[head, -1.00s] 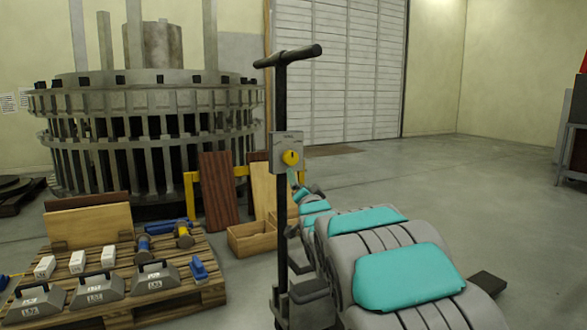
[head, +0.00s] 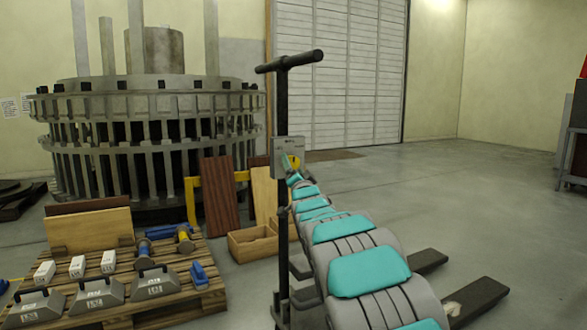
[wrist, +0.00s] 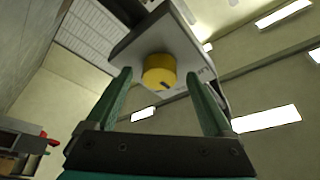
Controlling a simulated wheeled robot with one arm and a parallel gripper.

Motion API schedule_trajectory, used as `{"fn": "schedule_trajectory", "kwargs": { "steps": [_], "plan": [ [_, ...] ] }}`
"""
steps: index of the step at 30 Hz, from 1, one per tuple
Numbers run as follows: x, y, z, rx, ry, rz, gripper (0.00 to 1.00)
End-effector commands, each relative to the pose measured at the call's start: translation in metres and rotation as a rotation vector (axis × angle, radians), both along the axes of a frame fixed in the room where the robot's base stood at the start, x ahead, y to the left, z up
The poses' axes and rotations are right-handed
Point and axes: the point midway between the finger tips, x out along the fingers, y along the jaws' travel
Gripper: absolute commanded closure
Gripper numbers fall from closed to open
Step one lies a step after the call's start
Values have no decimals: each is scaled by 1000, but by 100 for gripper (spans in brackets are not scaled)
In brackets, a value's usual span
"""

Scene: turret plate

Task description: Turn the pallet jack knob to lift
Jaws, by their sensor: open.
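The yellow knob (wrist: 160,73) sits on a grey control plate (wrist: 143,42), seen from below in the wrist view. In the head view the plate (head: 279,146) is fixed to the pallet jack's dark upright post (head: 283,205), and the knob (head: 296,162) is partly hidden by my gripper. My gripper (wrist: 163,82) is open, with its two green fingers pointing at the knob, one to each side of it in the picture. I cannot tell whether the fingers touch the knob. My gripper also shows small at the plate in the head view (head: 290,165).
The jack's T-handle (head: 288,61) is above the plate. Its dark forks (head: 470,300) lie on the floor at the right. A wooden pallet (head: 190,300) with weights and tools stands at the left, beside a wooden box (head: 252,242).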

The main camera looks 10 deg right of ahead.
Motion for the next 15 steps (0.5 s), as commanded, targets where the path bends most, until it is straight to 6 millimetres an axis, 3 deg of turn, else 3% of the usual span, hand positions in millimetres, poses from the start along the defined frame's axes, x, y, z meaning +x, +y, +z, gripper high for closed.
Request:
{"fn": "schedule_trajectory", "kwargs": {
  "steps": [12,15],
  "plan": [
    [5,0,1,1,1,0,14],
    [5,0,1,1,1,0,24]
  ]
}}
